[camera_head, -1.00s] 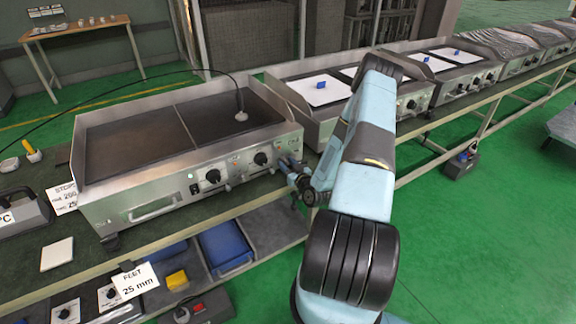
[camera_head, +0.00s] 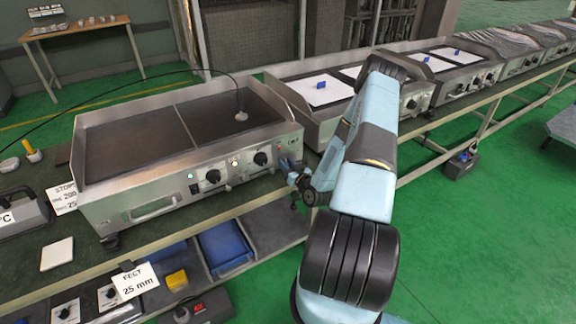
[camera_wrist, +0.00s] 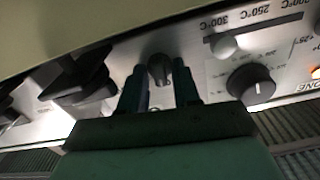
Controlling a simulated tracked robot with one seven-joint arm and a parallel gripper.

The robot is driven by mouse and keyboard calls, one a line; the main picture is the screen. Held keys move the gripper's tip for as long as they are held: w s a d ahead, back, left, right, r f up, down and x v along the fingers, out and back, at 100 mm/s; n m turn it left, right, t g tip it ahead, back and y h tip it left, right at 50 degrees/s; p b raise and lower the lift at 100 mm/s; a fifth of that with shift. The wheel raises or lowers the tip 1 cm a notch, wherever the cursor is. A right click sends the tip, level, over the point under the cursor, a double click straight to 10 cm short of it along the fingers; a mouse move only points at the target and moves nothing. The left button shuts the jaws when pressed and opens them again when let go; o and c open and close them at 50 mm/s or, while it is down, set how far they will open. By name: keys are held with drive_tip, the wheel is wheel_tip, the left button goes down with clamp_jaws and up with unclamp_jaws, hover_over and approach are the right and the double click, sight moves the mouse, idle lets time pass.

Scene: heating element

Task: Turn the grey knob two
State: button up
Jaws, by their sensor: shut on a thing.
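In the wrist view a small dark grey knob (camera_wrist: 159,69) stands on the steel control panel between my two fingers. My gripper (camera_wrist: 160,92) is shut on it, with one finger on each side. In the head view my gripper (camera_head: 292,168) is at the right end of the front panel of the nearest griddle (camera_head: 150,178), and my wrist hides the grey knob there. A black knob with a white pointer line (camera_wrist: 251,84) sits beside it, close to the temperature marks. The panel lettering appears upside down in the wrist view.
Two black dials (camera_head: 213,176) (camera_head: 260,158) sit left of my gripper on the griddle front. A second griddle (camera_head: 317,106) stands close on the right. Dark shapes (camera_wrist: 78,78) crowd the wrist view's left. Open green floor (camera_head: 480,220) lies to the right.

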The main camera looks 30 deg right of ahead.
drive_tip(key=m, duration=0.5)
drive_tip(key=shift+d+f, duration=0.1)
drive_tip(key=shift+d, duration=0.1)
drive_tip(key=m, duration=0.5)
drive_tip(key=shift+s+f+m, duration=0.1)
drive_tip(key=shift+m, duration=0.2)
drive_tip(key=shift+d, duration=0.1)
drive_tip(key=o, duration=0.7)
drive_tip(key=shift+o, duration=0.2)
drive_tip(key=s, duration=1.3)
drive_tip(key=shift+s+d, duration=0.15)
drive_tip(key=shift+s, duration=0.2)
drive_tip(key=shift+w, duration=0.1)
